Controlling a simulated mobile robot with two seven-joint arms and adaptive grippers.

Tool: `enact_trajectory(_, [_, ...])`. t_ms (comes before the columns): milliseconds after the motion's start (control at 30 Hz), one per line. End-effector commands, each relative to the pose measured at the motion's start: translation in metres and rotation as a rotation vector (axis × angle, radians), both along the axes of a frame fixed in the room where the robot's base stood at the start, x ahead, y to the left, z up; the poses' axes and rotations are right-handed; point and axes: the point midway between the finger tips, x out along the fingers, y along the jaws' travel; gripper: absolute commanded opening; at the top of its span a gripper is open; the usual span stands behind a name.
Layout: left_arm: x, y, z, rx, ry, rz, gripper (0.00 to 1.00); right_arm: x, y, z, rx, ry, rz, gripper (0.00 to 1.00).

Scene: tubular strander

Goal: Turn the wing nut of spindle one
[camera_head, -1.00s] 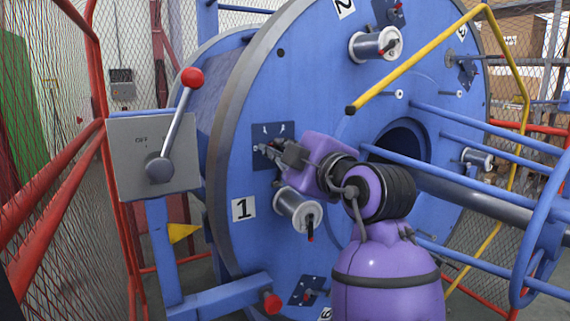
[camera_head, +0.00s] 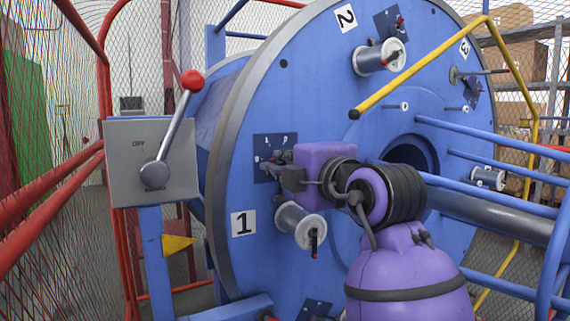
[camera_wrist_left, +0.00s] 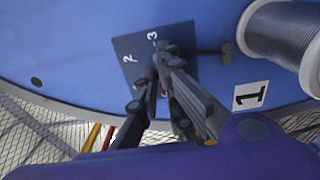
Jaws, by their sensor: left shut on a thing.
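My left gripper (camera_head: 272,163) reaches in front of the dark blue plate (camera_head: 288,141) beside the spool of spindle one (camera_head: 292,219). In the left wrist view, its fingers (camera_wrist_left: 163,62) are closed together over the numbered plate (camera_wrist_left: 126,52), where the marks 2 and 3 show. The fingers are shut on the wing nut, which they largely hide. A small red bit (camera_wrist_left: 165,93) shows between them. A grey T-shaped piece (camera_wrist_left: 226,53) sticks out beside the plate. The white label 1 (camera_head: 243,223) is below the plate. My right gripper is out of view.
The large blue disc (camera_head: 310,90) carries other spools, such as the one by label 2 (camera_head: 372,58). A yellow bar (camera_head: 425,67) crosses above my arm. A grey switch box (camera_head: 122,180) with a red-knobbed lever (camera_head: 176,125) stands left. Blue rails (camera_head: 490,130) are at right.

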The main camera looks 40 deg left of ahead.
Motion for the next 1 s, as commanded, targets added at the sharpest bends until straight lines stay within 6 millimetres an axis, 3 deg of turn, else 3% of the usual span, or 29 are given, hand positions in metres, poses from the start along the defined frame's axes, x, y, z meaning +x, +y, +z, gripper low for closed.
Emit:
enact_trajectory(267, [-0.001,0.000,0.000,-0.002,-0.002,0.001,0.00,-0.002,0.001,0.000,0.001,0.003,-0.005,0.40])
enact_trajectory(300, [-0.001,0.000,0.000,-0.002,-0.002,0.001,0.09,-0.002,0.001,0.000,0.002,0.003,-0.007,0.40])
enact_trajectory(433, [0.000,0.000,0.000,-0.002,-0.001,0.001,0.25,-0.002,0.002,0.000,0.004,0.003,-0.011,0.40])
enact_trajectory(767, [-0.001,-0.002,0.000,-0.001,0.000,-0.001,0.25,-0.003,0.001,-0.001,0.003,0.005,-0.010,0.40])
enact_trajectory(1000, [-0.013,-0.034,-0.001,0.000,0.001,-0.005,0.25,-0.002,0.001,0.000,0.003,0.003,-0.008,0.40])
